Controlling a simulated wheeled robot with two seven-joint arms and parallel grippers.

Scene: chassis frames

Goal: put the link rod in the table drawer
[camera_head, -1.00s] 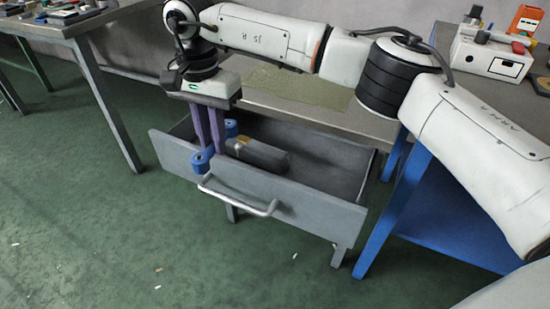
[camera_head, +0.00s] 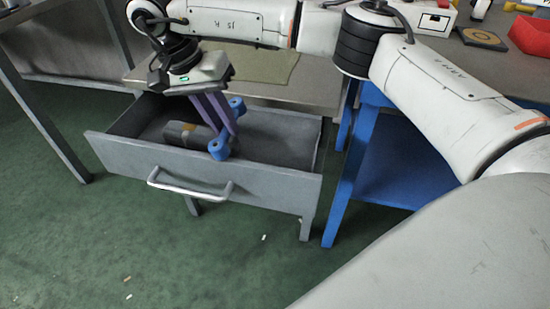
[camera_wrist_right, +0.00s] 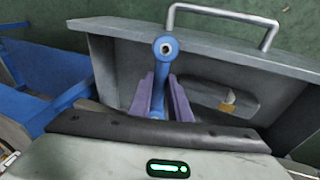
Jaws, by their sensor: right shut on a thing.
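The blue link rod (camera_head: 218,148) has a round ring at each end. My right gripper (camera_head: 226,130), with purple fingers, is shut on the rod's shaft between the rings. In the head view it hangs over the open drawer, and the nearer ring overlaps the front panel's top edge. The right wrist view shows the rod's ring (camera_wrist_right: 165,48) beyond the fingertips (camera_wrist_right: 160,88). The grey table drawer (camera_head: 200,175) is pulled out, with a metal handle. I cannot tell if the rod touches the drawer. My left gripper is out of view.
A dark cylinder with a tan label (camera_head: 180,134) lies in the drawer, left of the rod. The drawer's right part is clear. A blue stand (camera_head: 385,160) is to the right. A red tray (camera_head: 530,35) and a white box (camera_head: 432,18) are on the tabletop.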

